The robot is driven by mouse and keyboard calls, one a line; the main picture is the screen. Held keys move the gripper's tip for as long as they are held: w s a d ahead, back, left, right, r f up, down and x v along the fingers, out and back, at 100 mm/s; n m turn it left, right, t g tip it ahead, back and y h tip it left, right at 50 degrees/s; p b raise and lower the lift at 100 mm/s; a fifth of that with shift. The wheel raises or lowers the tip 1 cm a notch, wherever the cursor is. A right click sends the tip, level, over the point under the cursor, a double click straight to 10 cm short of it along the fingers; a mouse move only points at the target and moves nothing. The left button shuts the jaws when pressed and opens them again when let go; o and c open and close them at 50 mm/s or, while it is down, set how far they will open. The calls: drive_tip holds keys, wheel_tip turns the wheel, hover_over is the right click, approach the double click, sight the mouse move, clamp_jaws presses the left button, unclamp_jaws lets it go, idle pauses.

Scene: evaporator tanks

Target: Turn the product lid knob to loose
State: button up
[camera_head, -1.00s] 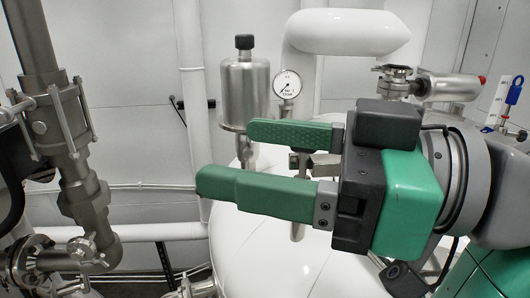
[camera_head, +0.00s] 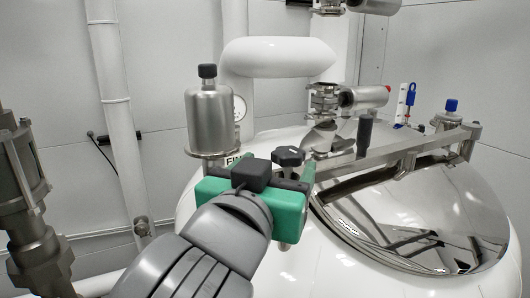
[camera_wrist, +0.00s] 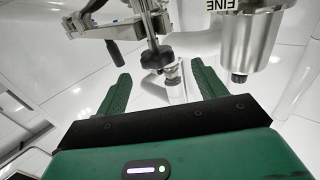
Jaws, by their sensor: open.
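The product lid knob, a black star-shaped knob (camera_head: 288,156), shows just beyond my gripper (camera_head: 262,174) in the head view. In the wrist view the knob (camera_wrist: 157,57) sits on a metal threaded rod, ahead of the gap between my fingers. My gripper's green fingers (camera_wrist: 162,84) are open and empty, one on each side of that gap, and apart from the knob. In the head view the gripper's body hides most of the fingers. The polished domed lid (camera_head: 425,215) of the white tank lies to the right, with a metal bar above it.
A metal cylinder with a black cap (camera_head: 209,118) stands close behind my gripper on the left. A black upright handle (camera_head: 364,137) and a blue-topped fitting (camera_head: 451,106) are on the right. A valve with pipework (camera_head: 325,103) stands behind the knob.

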sight(292, 146)
drive_tip(key=shift+f, duration=0.15)
drive_tip(key=shift+w+d, duration=0.1)
drive_tip(key=shift+d, duration=0.05)
drive_tip(key=p+x, duration=0.2)
drive_tip(key=x, duration=0.5)
drive_tip(key=shift+w+d, duration=0.15)
drive_tip(key=shift+w, duration=0.15)
drive_tip(key=c, duration=1)
